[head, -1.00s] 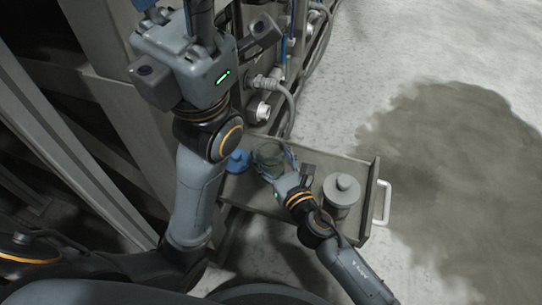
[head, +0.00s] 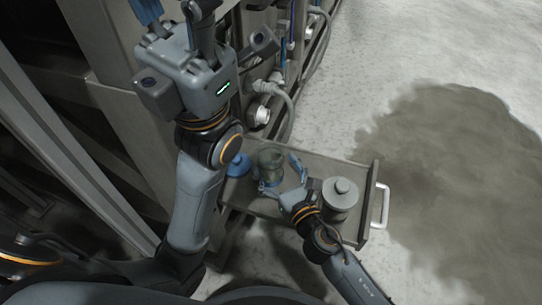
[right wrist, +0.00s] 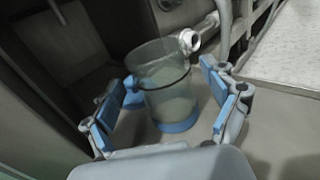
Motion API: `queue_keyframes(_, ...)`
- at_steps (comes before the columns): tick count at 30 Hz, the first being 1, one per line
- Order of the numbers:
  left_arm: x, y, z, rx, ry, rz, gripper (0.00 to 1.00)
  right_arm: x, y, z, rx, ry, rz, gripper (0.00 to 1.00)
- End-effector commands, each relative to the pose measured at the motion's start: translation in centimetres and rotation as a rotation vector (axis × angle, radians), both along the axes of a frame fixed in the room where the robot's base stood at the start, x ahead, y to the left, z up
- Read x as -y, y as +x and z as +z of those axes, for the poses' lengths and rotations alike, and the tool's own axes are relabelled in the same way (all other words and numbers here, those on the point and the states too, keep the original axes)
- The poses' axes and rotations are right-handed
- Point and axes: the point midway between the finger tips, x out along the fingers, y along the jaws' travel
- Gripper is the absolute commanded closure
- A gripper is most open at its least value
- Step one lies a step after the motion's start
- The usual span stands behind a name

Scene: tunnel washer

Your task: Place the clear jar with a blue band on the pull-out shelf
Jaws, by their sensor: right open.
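The clear jar (head: 270,158) with a blue band around its base stands upright on the grey pull-out shelf (head: 248,203). In the right wrist view the jar (right wrist: 166,84) stands between the spread blue finger pads, with visible space on its right side. My right gripper (head: 280,178) is open around or just in front of the jar and does not hold it. My left gripper (head: 172,14) is at the top of the head view, away from the shelf. Its fingertips are cut off by the frame edge.
A grey lidded canister (head: 341,197) stands at the shelf's right end, close to my right wrist. A blue object (head: 238,165) sits left of the jar. A white handle (head: 383,206) is on the shelf's right edge. Hoses and a white fitting (head: 262,115) are behind.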

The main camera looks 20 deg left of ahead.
Motion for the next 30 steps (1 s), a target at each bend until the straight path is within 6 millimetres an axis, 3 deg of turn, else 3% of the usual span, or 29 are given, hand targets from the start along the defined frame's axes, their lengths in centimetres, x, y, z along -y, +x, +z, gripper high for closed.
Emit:
queue_keyframes(2,0.1,0.9,-0.4,-0.036,0.004,0.002,0.6,1.2,-1.2,0.1,-0.004,0.001,-0.002,0.14)
queue_keyframes(9,0.0,0.8,-0.5,-0.036,0.001,0.0,0.6,3.0,-3.2,0.1,0.0,0.001,-0.001,0.14)
queue_keyframes(17,0.0,0.9,-0.7,-0.045,0.001,0.0,0.6,3.2,-3.3,0.1,0.0,0.004,-0.001,0.14)
queue_keyframes(20,0.0,1.0,-0.8,-0.048,0.001,-0.001,0.6,3.2,-3.0,1.4,-0.019,0.061,0.005,0.14)
queue_keyframes(23,0.0,1.0,-0.8,-0.049,0.001,-0.001,0.6,3.2,-2.3,5.3,-0.081,0.238,0.032,0.14)
queue_keyframes(26,0.0,1.0,-0.8,-0.048,0.002,-0.001,0.6,3.8,-1.7,11.7,-0.185,0.528,0.105,0.14)
queue_keyframes(30,0.0,0.9,-0.7,-0.047,0.002,-0.001,0.6,6.4,-2.5,23.4,-0.357,1.012,0.338,0.14)
